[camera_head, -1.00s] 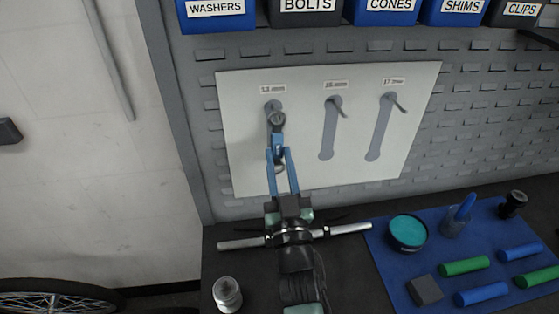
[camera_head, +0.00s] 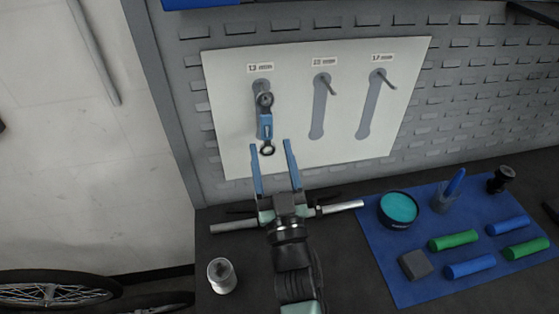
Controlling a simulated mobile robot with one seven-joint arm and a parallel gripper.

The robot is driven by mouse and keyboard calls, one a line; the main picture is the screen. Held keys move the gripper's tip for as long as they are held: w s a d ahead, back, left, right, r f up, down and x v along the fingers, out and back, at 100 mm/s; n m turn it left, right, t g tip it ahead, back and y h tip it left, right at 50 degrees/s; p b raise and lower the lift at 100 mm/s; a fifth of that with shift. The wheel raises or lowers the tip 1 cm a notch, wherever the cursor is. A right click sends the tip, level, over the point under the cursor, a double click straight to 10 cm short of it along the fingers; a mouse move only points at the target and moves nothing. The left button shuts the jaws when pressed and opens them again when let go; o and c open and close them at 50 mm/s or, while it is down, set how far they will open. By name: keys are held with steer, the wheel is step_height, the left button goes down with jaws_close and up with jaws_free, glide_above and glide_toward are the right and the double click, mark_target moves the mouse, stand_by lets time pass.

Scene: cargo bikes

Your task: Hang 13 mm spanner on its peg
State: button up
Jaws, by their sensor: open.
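The 13 mm spanner (camera_head: 265,124) has a blue middle and dark ring ends. It hangs upright in front of the left outline on the white board (camera_head: 345,135), under the left label (camera_head: 260,68). Its upper ring is at the left peg, which is mostly hidden behind it. My gripper (camera_head: 269,145) is open, with its two blue fingers spread below and to either side of the spanner's lower ring. Nothing is held between them.
The middle peg (camera_head: 328,82) and right peg (camera_head: 386,79) are bare over grey outlines. A handlebar (camera_head: 340,207) lies on the bench behind my wrist. A jar (camera_head: 222,275) stands at left. A blue mat (camera_head: 400,283) holds a teal-topped tin (camera_head: 398,209) and several grips.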

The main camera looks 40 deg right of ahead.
steer(key=b+v, duration=0.1)
steer(key=v, duration=0.8)
steer(key=shift+s+a+b, duration=0.2)
steer(key=shift+s+b, duration=0.2)
